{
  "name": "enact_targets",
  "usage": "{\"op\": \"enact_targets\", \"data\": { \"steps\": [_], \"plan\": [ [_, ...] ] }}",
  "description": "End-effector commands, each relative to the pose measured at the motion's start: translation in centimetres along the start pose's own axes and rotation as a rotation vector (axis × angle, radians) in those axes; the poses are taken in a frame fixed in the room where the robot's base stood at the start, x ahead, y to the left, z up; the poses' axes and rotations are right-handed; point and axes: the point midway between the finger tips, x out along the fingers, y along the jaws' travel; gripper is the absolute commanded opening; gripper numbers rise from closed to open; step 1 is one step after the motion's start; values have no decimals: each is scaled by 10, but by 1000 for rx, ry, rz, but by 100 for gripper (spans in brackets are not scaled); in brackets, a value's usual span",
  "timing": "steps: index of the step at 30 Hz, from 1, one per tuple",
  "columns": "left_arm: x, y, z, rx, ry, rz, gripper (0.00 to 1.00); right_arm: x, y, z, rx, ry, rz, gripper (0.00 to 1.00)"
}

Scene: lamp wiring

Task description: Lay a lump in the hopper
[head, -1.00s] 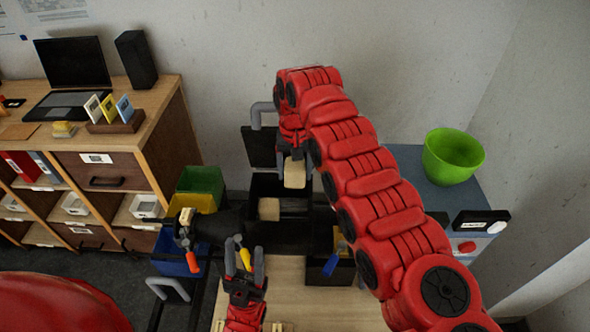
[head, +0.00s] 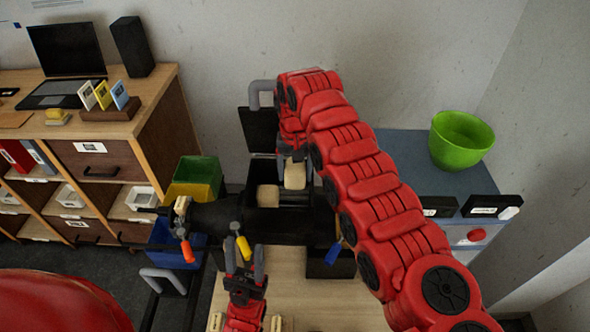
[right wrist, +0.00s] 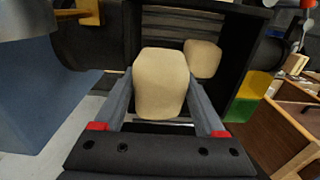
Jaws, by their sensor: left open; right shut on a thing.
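The hopper is the open black box (head: 293,198) in the middle of the head view, with its dark lid (head: 258,130) raised behind it. One beige lump (head: 268,195) lies inside at the left. My right gripper (head: 294,160) reaches down over the box, shut on a second beige lump (head: 295,176). In the right wrist view this held lump (right wrist: 160,85) sits between both fingers, and the other lump (right wrist: 202,58) shows beyond it. Whether the held lump touches the hopper cannot be told. My left gripper (head: 245,262) is open and empty, in front of the black machine.
Tools with orange, yellow (head: 244,248) and blue handles hang along the black machine's front. Green and yellow bins (head: 198,172) stand left of the hopper. A green bowl (head: 461,140) rests on the blue-grey cabinet at right. A shelf unit (head: 150,110) stands at left.

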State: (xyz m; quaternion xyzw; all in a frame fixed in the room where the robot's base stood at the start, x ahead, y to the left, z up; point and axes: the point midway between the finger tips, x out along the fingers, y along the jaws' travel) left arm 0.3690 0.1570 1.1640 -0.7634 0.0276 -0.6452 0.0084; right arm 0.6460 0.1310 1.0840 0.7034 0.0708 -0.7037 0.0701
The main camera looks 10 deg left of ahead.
Motion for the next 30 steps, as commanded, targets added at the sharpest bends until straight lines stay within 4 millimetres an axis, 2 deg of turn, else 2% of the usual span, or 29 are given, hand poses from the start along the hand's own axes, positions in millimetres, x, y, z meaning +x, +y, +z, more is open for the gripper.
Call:
{"op": "enact_targets", "data": {
  "steps": [13,28,29,30],
  "plan": [
    [0,0,0,0,0,0,50,0,0,0,0,1,0,0],
    [-8,0,1,0,0,0,50,14,0,0,0,1,0,0],
    [-7,0,1,0,0,0,50,13,0,0,0,1,0,76],
    [-7,0,1,0,0,0,50,13,0,0,0,1,0,83]
  ]
}}
